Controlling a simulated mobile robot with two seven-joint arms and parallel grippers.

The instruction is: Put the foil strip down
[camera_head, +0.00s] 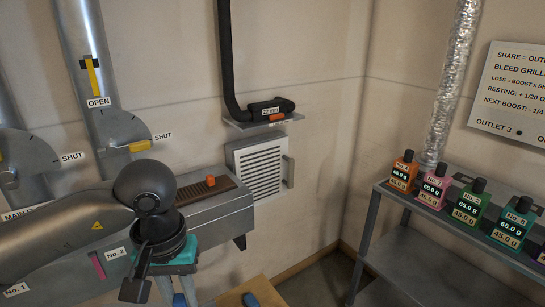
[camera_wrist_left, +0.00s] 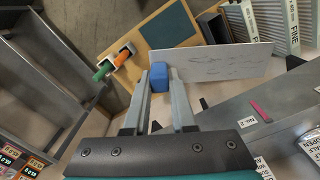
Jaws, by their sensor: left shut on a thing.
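The foil strip (camera_wrist_left: 225,63) looks like a pale flat sheet with wavy crease marks in the left wrist view. A blue block (camera_wrist_left: 174,78) sits at its left end. My left gripper (camera_wrist_left: 160,82) is shut on the blue block, and the strip reaches out to the right of the fingers. In the head view my left gripper (camera_head: 190,288) points down in front of the grey box, and its tips are cut off by the lower edge. The foil strip cannot be made out there. My right gripper is not in view.
A wooden board (camera_wrist_left: 148,12) with a dark blue patch lies beyond the fingers; green (camera_wrist_left: 103,70) and orange (camera_wrist_left: 122,58) handled things stand by its edge. A grey shelf (camera_head: 440,262) with several coloured bottles stands at right. A grey box (camera_head: 215,205) is behind my arm.

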